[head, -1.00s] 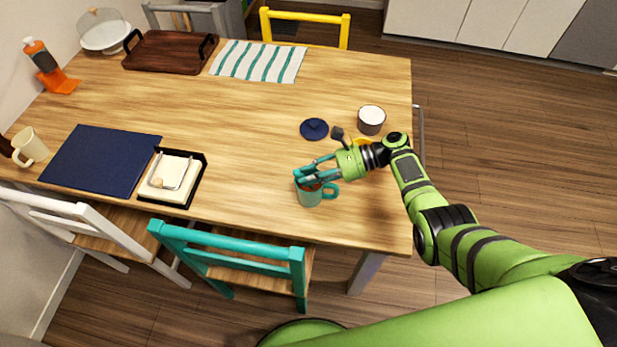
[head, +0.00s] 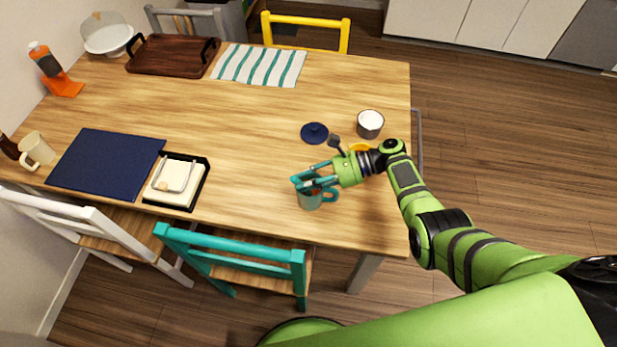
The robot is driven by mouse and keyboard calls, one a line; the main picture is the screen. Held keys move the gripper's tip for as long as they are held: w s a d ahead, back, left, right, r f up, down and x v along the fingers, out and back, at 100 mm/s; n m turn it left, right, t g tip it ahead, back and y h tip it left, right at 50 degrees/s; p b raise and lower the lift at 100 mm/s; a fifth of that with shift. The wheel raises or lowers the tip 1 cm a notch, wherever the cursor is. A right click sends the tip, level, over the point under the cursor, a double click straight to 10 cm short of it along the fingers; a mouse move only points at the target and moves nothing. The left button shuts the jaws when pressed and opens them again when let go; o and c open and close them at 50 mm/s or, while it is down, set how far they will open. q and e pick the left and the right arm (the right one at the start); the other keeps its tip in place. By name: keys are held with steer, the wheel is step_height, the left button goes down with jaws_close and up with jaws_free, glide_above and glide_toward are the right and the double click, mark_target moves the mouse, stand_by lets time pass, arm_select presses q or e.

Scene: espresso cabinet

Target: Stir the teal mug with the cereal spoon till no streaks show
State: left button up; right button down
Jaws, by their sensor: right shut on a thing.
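The teal mug (head: 311,200) stands upright near the table's front edge, right of the middle, with its handle to the right. My right gripper (head: 303,180) is directly over the mug's mouth, its teal fingers pointing left. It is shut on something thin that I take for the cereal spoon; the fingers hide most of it. The spoon's lower end and the inside of the mug are mostly hidden, so I cannot tell if streaks show. My left gripper is not in view.
Near my right wrist are a dark blue lid (head: 314,133), a white-filled cup (head: 370,124) and a partly hidden yellow thing (head: 360,148). A napkin holder (head: 176,181) and navy mat (head: 106,163) lie left. A teal chair (head: 230,254) stands in front.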

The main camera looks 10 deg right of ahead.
steer(key=shift+s+a+r+p, duration=0.15)
steer(key=shift+a+r+p, duration=0.1)
steer(key=shift+r+p, duration=0.55)
steer(key=shift+s+a+r+p, duration=0.15)
steer(key=shift+a+r+p, duration=0.1)
steer(key=shift+r+p, duration=0.55)
steer(key=shift+s+a, duration=0.1)
steer(key=shift+a+r, duration=0.1)
steer(key=shift+r, duration=0.1)
steer(key=r, duration=0.2)
steer(key=s+a+r, duration=0.1)
steer(key=r, duration=0.1)
steer(key=shift+a, duration=0.1)
steer(key=shift+r, duration=0.1)
step_height(320, 180, up, 5)
glide_above(297, 180)
steer(key=shift+s, duration=0.45)
